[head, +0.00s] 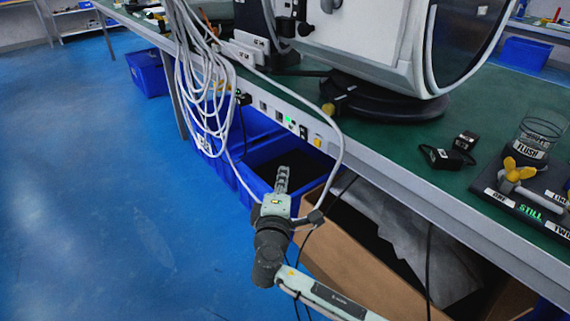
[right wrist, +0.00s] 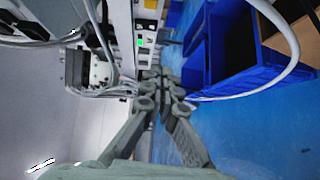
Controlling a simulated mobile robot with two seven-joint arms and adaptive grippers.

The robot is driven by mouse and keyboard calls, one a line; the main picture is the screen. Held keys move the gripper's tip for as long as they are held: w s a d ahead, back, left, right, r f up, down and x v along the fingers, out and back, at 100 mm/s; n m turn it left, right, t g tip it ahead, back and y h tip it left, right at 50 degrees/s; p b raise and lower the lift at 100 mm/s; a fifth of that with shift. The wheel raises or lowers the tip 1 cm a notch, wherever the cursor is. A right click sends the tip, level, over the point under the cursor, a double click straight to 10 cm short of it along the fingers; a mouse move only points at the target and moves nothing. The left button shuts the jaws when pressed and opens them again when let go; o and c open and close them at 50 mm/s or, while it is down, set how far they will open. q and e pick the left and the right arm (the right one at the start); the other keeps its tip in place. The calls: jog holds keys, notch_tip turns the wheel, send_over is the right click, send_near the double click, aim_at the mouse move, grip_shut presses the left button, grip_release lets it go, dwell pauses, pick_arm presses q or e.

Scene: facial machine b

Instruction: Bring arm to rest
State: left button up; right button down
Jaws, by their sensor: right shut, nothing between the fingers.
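My right gripper (head: 282,180) is in the middle of the head view, reached out in front of the bench edge, above the blue bins. Its fingers are closed together and hold nothing. In the right wrist view the closed fingers (right wrist: 165,90) point toward the bench's socket strip (right wrist: 145,40), which has a green light. I cannot tell how far the fingertips are from the strip. My right arm (head: 330,295) comes in from the lower right. My left gripper is not in view.
A green-topped bench (head: 400,145) carries a large white machine (head: 375,45) and a panel with a yellow valve (head: 518,170). Grey cables (head: 205,90) hang at its front edge; one loops close to my right gripper. Blue bins (head: 262,160) and a cardboard box (head: 345,255) stand below. The blue floor (head: 90,190) at left is clear.

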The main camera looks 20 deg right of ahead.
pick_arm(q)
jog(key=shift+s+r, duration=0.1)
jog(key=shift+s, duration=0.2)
pick_arm(e)
jog(key=shift+s+a, duration=0.25)
jog(key=shift+s, duration=0.3)
jog(key=s+d+f+m+g+y, duration=0.1)
jog(key=s+d+f+m+g, duration=0.2)
jog(key=s+f, duration=0.35)
jog(key=s+d+f+m+g+y+p, duration=0.1)
jog(key=s+d+f+m+g, duration=0.15)
jog(key=s+f+g, duration=0.4)
jog(key=s+d+f+m+g+y, duration=0.1)
jog(key=s+d+f+m, duration=0.2)
jog(key=f, duration=0.5)
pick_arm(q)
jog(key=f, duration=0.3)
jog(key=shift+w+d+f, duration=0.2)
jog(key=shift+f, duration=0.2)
pick_arm(e)
jog(key=s+f+m+g+y, duration=0.2)
jog(key=s+f, duration=0.2)
jog(key=s, duration=0.7)
jog(key=shift+d+f+y, duration=0.2)
jog(key=shift+d+y, duration=0.2)
jog(key=shift+d, duration=0.05)
jog(key=shift+m, duration=0.25)
